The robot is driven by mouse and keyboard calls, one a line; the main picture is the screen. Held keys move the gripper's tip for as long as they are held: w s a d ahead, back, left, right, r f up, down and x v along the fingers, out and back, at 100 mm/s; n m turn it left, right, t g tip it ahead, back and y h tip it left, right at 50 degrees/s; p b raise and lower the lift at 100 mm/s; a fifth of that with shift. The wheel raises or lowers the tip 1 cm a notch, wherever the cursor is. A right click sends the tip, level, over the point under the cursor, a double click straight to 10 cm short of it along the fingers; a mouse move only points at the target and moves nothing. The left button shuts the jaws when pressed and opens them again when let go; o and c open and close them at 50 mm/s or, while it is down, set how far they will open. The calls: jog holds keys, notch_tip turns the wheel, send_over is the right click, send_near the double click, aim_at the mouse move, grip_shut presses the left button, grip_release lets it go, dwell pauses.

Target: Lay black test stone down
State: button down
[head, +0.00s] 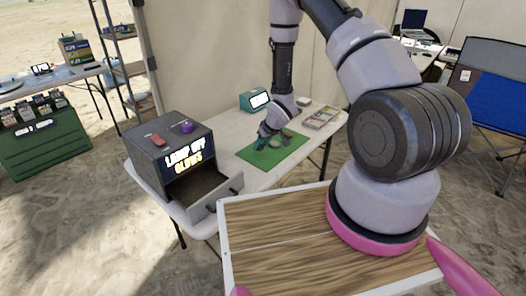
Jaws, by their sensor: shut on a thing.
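My gripper (265,138) is at the far end of my arm, low over the green mat (257,158) on the white table. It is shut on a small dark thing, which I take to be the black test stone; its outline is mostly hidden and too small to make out. I cannot tell whether it touches the mat. A greyish lump (286,133) sits at the mat's far edge, just right of the gripper.
A dark box (150,150) with a lit "LAMP OFF GLOWS" sign and an open drawer (213,190) stands left on the table. Red and purple items lie on top. A teal device (251,101) and a sectioned tray (321,117) stand behind. The mat's near part is clear.

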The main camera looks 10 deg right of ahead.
jog(key=shift+f, duration=1.8)
jog(key=shift+f, duration=0.1)
jog(key=shift+c, duration=2)
grip_release()
jog(key=v, duration=1.2)
notch_tip(320, 180, up, 12)
jog(key=m+h, duration=0.1)
jog(key=m, duration=0.1)
send_over(262, 149)
jog(key=s+d, duration=0.3)
jog(key=d, duration=0.2)
notch_tip(262, 149, up, 8)
jog(key=s+d+m+t+h, duration=0.1)
jog(key=d+m, duration=0.1)
jog(key=s+d+r+m, duration=0.1)
jog(key=s+r+m, duration=0.1)
jog(key=s+r, duration=0.5)
jog(key=s+r+m, duration=0.1)
jog(key=s+r, duration=0.3)
jog(key=r, duration=0.6)
jog(key=s+a+r+m+y, duration=0.1)
jog(key=s+a+r+m, duration=0.1)
jog(key=s+r, duration=0.5)
jog(key=s, duration=0.6)
jog(key=shift+s+a+r+t+y, duration=0.15)
jog(key=shift+a+r+t+y, duration=0.05)
jog(key=shift+r+t+y, duration=0.1)
